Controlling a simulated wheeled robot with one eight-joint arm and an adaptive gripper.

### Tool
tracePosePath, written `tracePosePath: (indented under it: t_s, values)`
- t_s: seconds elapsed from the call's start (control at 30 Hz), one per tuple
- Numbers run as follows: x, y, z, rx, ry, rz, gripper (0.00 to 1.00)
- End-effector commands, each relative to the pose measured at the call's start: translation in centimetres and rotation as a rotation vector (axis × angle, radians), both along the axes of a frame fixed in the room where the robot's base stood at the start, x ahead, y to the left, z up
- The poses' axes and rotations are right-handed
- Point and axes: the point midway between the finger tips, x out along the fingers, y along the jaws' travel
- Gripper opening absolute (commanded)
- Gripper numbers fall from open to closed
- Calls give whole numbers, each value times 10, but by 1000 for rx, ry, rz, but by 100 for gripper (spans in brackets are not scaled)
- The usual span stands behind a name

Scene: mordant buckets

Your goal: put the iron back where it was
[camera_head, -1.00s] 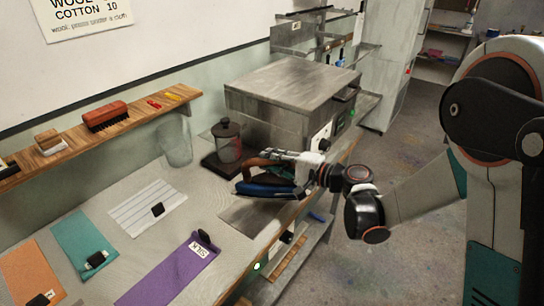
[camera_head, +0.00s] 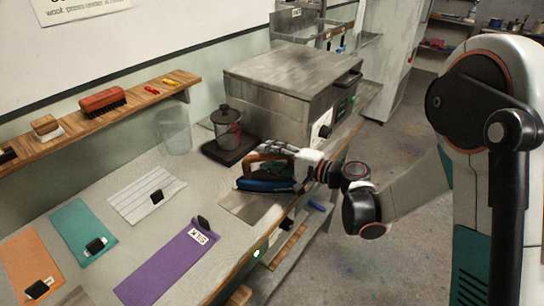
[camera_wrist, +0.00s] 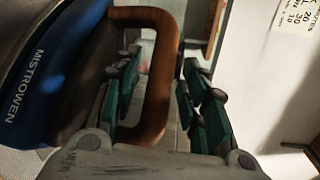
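The iron (camera_head: 265,185) has a blue body and a brown handle (camera_head: 268,156). In the head view it sits level at the grey metal plate (camera_head: 250,207) near the counter's front edge, and appears to rest on it. My gripper (camera_head: 285,150) is at the handle, reaching in from the right. In the wrist view my gripper (camera_wrist: 160,75) has its green-padded fingers apart on either side of one bar of the handle (camera_wrist: 165,70). A gap shows between the left finger and the bar. The blue iron body (camera_wrist: 50,85) lies to the left. The iron's underside is hidden.
A glass press on a dark base (camera_head: 228,148) stands just behind the iron. A large grey metal box (camera_head: 290,85) is at the back right. Purple (camera_head: 170,265), white (camera_head: 145,197), teal (camera_head: 82,232) and orange (camera_head: 32,265) cloths lie to the left. A wooden shelf (camera_head: 70,125) runs along the wall.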

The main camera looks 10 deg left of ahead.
Motion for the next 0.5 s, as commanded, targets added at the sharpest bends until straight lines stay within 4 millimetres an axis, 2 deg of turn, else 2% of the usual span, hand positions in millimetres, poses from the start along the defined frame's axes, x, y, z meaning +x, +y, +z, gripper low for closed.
tracePosePath:
  t_s: [0.17,0.27,0.5]
  values:
    - [0,-1,4,0,0,0,40]
    - [-4,-13,5,0,1,-3,40]
    - [-19,-59,13,0,1,-4,40]
